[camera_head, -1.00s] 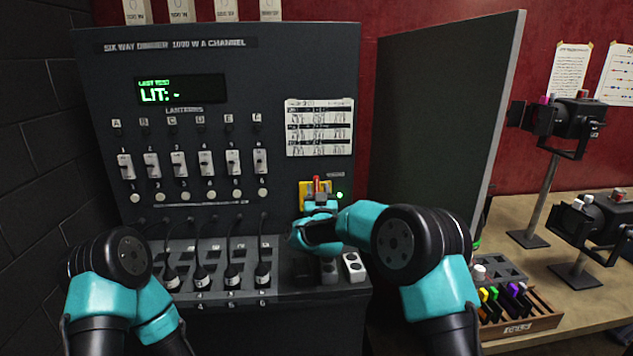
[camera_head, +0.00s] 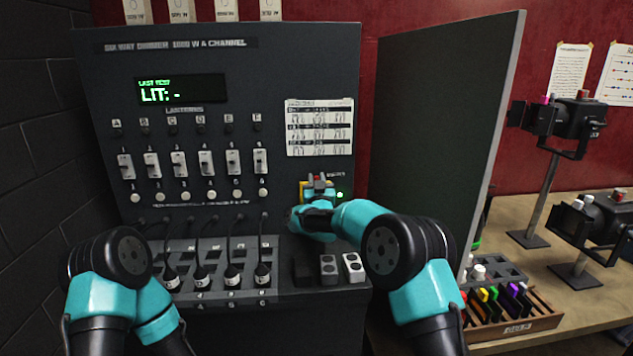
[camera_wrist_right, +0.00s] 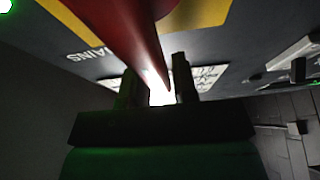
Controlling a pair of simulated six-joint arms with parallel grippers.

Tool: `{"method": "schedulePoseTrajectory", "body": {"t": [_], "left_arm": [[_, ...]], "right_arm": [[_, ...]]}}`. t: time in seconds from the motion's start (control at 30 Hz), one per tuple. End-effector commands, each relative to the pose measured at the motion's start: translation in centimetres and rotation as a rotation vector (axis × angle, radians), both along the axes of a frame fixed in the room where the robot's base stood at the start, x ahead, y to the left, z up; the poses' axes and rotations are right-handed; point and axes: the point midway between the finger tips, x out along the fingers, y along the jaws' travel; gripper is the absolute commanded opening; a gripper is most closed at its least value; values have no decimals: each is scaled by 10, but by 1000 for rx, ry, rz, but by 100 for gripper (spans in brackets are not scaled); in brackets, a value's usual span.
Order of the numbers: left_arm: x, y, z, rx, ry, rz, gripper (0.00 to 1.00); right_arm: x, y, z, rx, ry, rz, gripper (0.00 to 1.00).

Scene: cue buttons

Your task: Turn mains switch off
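The mains switch is a red lever (camera_wrist_right: 125,35) on a yellow plate (camera_head: 303,190), low on the right side of the dimmer panel. A green lamp (camera_head: 340,195) glows beside it. My right gripper (camera_head: 318,181) is in front of the plate and hides most of the switch. In the right wrist view, its two dark fingers (camera_wrist_right: 158,82) stand apart, with the lever's tip between them. I cannot tell whether either finger touches the lever. My left arm is at the lower left, and its gripper is out of view.
The dimmer rack (camera_head: 225,50) carries a row of lantern switches and several plugged cables (camera_head: 232,255). Grey and white blocks (camera_head: 353,267) sit on its ledge below my right gripper. An open dark door (camera_head: 440,130) stands to the right. A wooden bench (camera_head: 555,265) holds lamps.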

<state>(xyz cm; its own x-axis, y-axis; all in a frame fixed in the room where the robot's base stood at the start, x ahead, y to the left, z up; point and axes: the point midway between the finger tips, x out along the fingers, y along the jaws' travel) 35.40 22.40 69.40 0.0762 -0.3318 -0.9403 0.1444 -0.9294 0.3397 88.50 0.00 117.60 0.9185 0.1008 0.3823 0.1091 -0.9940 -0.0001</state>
Motion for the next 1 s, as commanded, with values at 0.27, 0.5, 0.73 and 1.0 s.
{"method": "schedulePoseTrajectory", "body": {"t": [0.27,0.5,0.73,1.0], "left_arm": [[0,0,0,0,0,0,43],[0,0,0,0,0,0,43],[0,0,0,0,0,0,43],[0,0,0,0,0,0,43]], "right_arm": [[0,0,0,0,0,0,0],[0,0,0,0,0,0,0],[-1,6,-1,-66,-7,1,0],[-2,19,-3,-241,-26,0,0]]}}
